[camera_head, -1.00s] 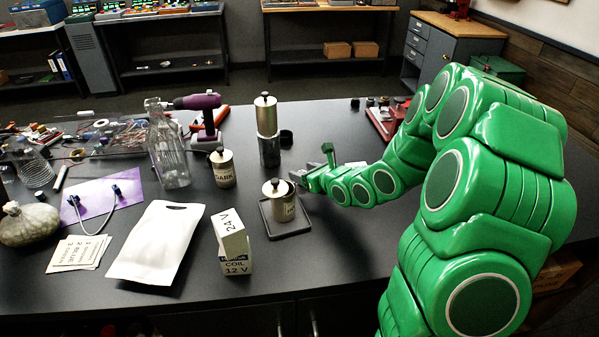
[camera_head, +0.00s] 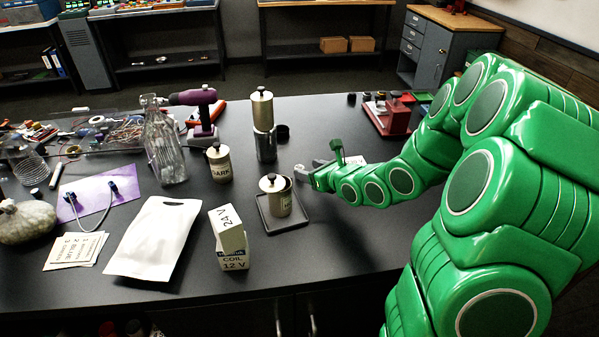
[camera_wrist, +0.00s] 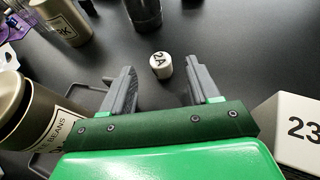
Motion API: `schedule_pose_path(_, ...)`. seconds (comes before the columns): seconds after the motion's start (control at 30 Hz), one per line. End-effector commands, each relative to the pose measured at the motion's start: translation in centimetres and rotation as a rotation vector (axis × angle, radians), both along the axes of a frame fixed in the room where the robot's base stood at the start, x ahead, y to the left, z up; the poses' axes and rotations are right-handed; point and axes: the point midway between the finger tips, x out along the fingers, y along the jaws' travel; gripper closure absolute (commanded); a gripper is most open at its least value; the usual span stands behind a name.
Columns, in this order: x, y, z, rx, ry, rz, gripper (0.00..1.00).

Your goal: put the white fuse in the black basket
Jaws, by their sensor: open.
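The white fuse (camera_wrist: 161,65), a small white cylinder marked 2A, is on the dark table in the wrist view. My gripper (camera_wrist: 160,82) is open and empty, with one grey finger on each side of the fuse's line, and the fuse sits near the fingertips. In the head view my gripper (camera_head: 308,174) is low over the table, just right of a lidded canister; I cannot make out the fuse there. I see no clear black basket; a shallow black square tray (camera_head: 299,222) stands under that canister.
The lidded canister (camera_head: 276,197) is close to my gripper's left. A white box (camera_wrist: 296,135) is close on its right. A tall grinder (camera_head: 263,125), a dark-beans tin (camera_head: 219,165), coil box (camera_head: 232,258) and white pouch (camera_head: 155,240) stand left. The front right table is clear.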

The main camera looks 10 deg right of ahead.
Motion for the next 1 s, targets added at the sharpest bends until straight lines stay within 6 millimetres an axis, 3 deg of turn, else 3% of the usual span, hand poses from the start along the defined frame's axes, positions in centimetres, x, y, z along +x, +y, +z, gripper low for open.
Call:
schedule_pose_path(0.4,0.0,0.1,5.4,0.0,-0.004,0.001,0.39)
schedule_pose_path(0.87,0.1,0.0,9.8,0.0,-0.005,0.0,0.39)
schedule_pose_path(1.0,0.6,0.0,10.3,-0.076,-0.06,0.051,0.39)
